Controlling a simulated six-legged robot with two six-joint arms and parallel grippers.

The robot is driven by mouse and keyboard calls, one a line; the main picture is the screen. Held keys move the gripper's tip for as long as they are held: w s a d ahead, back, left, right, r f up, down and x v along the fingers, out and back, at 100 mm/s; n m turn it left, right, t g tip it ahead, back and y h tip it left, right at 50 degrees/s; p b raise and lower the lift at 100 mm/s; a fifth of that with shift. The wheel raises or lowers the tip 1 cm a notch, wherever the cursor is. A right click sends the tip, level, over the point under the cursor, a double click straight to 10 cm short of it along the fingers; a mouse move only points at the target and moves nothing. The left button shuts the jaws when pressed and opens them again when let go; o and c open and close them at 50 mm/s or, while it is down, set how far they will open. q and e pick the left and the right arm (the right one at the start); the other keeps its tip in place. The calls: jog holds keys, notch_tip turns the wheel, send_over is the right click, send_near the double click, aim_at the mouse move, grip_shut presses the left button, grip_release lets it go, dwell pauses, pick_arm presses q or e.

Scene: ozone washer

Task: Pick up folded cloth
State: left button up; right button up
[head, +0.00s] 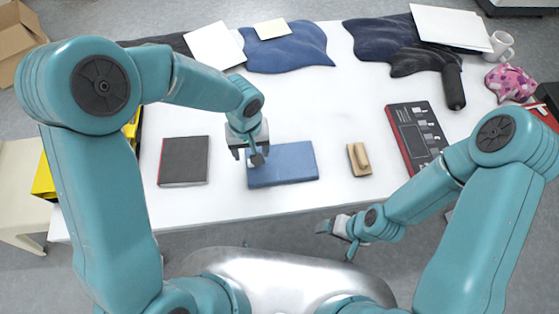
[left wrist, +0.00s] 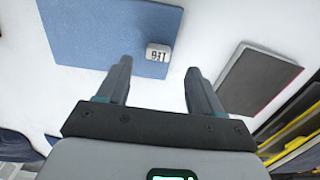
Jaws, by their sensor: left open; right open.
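The folded cloth (head: 290,163) is a flat blue rectangle on the white table, near its front edge. In the left wrist view the cloth (left wrist: 95,35) lies beyond the fingertips, toward the upper left. A small white tag with dark digits (left wrist: 158,53) shows at its edge. My left gripper (head: 250,155) is over the left end of the cloth, open and empty; its fingers also show in the left wrist view (left wrist: 158,80). I cannot tell whether it touches the cloth. My right gripper (head: 337,228) is open and empty in front of the table's front edge, away from the cloth.
A dark book (head: 184,161) lies left of the cloth, and a wooden brush (head: 359,159) lies right of it. A red-edged black panel (head: 416,133) is farther right. Crumpled blue cloth (head: 290,48), dark cloth (head: 385,40), a mug (head: 501,46) and white sheets lie at the back. The table's middle is clear.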

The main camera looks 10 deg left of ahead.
pick_arm(q)
notch_tip(320, 180, down, 5)
jog(key=shift+d+r+p, duration=0.1)
jog(key=shift+p, duration=0.25)
jog(key=shift+w+f, duration=0.1)
jog(key=shift+f, duration=0.2)
grip_shut()
